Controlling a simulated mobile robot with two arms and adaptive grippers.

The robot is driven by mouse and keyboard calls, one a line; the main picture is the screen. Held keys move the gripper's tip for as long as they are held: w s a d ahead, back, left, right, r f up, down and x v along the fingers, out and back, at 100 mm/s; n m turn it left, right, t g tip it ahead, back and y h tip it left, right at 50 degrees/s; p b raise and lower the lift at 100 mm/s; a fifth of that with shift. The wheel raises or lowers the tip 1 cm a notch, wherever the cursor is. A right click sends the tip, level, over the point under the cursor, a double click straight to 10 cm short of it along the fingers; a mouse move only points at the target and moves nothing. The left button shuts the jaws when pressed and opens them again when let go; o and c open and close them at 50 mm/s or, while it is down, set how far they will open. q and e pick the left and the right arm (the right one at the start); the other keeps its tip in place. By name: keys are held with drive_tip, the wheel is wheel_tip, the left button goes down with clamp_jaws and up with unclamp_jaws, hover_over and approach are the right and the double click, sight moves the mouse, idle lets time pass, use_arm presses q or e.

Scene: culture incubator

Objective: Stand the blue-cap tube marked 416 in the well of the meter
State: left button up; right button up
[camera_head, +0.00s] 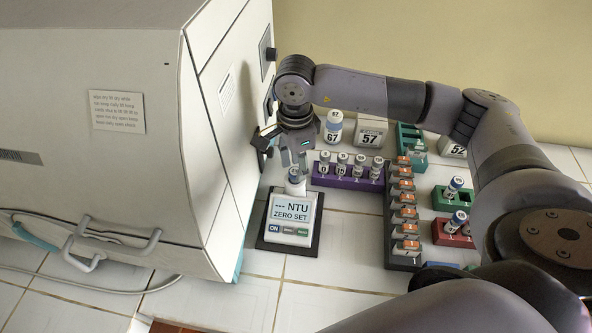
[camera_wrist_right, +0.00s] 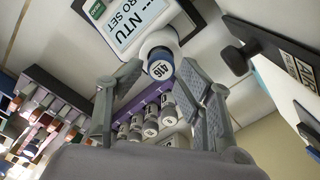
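The meter (camera_head: 290,222), with a "NTU ZERO SET" display, stands on a dark base beside the big white cabinet. The tube marked 416 (camera_wrist_right: 159,66) shows its white numbered top with a blue rim in the right wrist view. It appears to stand in the round white well (camera_wrist_right: 157,40) of the meter. My right gripper (camera_head: 296,160) is above the well, pointing down. In the right wrist view its fingers are spread on both sides of the tube's cap, with gaps visible. My left gripper is not in view.
A purple rack (camera_head: 347,182) with several numbered tubes stands right of the meter. A dark rack (camera_head: 402,262) with orange-labelled items runs beside it. A bottle marked 67 (camera_head: 333,127) and a 57 block (camera_head: 370,132) stand behind. The white cabinet (camera_head: 110,130) bounds the left.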

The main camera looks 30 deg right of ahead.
wheel_tip(320, 180, up, 10)
drive_tip(key=b, duration=0.2)
drive_tip(key=shift+f, duration=0.15)
idle(0.8)
